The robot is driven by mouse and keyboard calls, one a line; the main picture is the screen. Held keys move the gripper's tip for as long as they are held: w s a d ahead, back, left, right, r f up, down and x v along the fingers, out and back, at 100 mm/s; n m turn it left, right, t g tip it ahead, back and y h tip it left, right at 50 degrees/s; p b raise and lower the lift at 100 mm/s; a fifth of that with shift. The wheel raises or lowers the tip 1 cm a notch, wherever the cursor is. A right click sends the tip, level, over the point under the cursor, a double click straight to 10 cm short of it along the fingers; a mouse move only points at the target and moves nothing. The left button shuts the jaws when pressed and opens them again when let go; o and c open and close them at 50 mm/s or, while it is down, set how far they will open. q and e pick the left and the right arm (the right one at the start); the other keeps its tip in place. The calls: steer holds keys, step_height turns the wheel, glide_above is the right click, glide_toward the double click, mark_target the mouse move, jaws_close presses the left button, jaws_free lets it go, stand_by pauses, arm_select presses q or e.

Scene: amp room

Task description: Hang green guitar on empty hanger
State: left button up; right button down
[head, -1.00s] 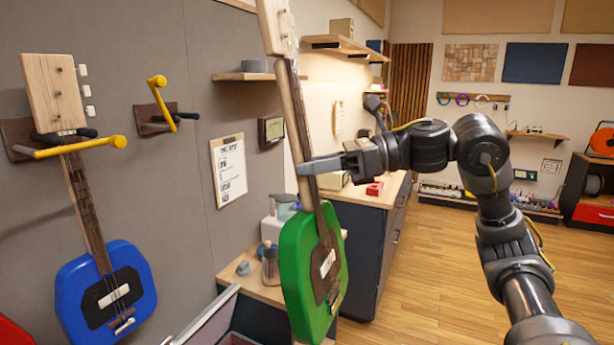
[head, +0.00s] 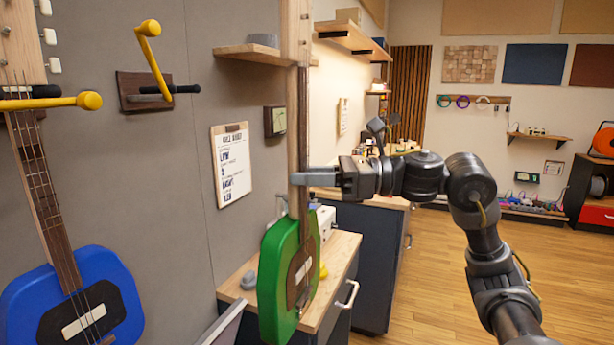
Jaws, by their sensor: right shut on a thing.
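The green guitar (head: 272,285) hangs upright in my right gripper (head: 305,178), which is shut on its neck just above the body. Its head runs out of the top of the head view. The empty hanger (head: 152,75) is on the grey wall to the left of the guitar, a wooden plate with yellow and black prongs. The blue guitar (head: 75,305) hangs on another hanger (head: 60,101) at the far left. My left gripper is not in view.
A wall shelf (head: 255,53) sits behind the guitar neck. A clipboard (head: 231,165) and small dark-framed box (head: 274,121) are on the wall between the hanger and guitar. A wooden-topped cabinet (head: 335,255) stands behind the guitar body. Open floor (head: 430,290) is at the right.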

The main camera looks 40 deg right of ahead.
steer(key=shift+r, duration=0.3)
steer(key=shift+w+a+p, duration=0.35)
steer(key=shift+w+p, duration=0.1)
steer(key=shift+w, duration=0.1)
steer(key=shift+w+a+p, duration=0.35)
steer(key=shift+w, duration=0.15)
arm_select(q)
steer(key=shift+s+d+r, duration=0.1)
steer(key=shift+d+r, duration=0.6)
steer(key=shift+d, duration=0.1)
arm_select(e)
steer(key=shift+w+a+f, duration=0.1)
steer(key=shift+w, duration=0.1)
